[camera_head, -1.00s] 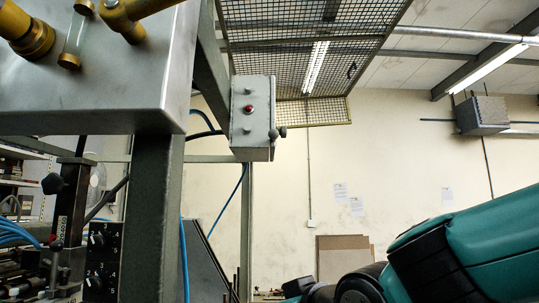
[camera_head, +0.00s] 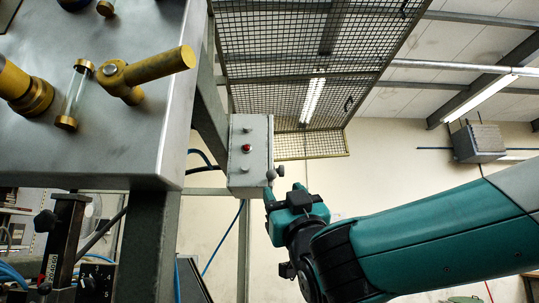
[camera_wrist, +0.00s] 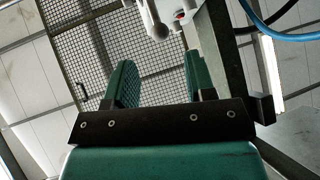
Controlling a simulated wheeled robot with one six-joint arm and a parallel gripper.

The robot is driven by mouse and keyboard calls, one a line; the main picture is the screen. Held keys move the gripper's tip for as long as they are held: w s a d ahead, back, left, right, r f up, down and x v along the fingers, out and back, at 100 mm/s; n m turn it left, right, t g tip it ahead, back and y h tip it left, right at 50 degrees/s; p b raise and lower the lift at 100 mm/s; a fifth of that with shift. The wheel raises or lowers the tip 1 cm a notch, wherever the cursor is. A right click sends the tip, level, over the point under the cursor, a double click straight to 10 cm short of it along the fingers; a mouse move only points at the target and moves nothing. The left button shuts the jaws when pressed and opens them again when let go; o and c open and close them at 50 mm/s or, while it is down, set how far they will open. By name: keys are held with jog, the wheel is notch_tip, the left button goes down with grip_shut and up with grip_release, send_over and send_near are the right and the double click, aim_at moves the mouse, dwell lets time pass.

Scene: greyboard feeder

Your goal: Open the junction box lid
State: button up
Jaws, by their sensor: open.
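The lid looks shut. My gripper (camera_head: 284,196) is open and empty just below these knobs, pointing up. In the wrist view, the teal fingers of my gripper (camera_wrist: 158,80) stand apart. A rounded grey knob (camera_wrist: 159,30) and part of the box show beyond them, near the top. I cannot tell whether a finger touches the box.
A metal cabinet (camera_head: 110,135) with brass fittings fills the upper left. A wire mesh guard (camera_head: 310,50) hangs above and behind the box. Blue hoses (camera_head: 224,240) run below the box. Another grey box (camera_head: 478,143) is on the far wall. Open space lies right of the junction box.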

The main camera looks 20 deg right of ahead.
aim_at(273, 178)
jog(key=p+x, duration=0.6)
jog(key=x, duration=0.3)
jog(key=shift+w+r+p, duration=0.2)
jog(key=shift+w+p, duration=0.15)
grip_shut()
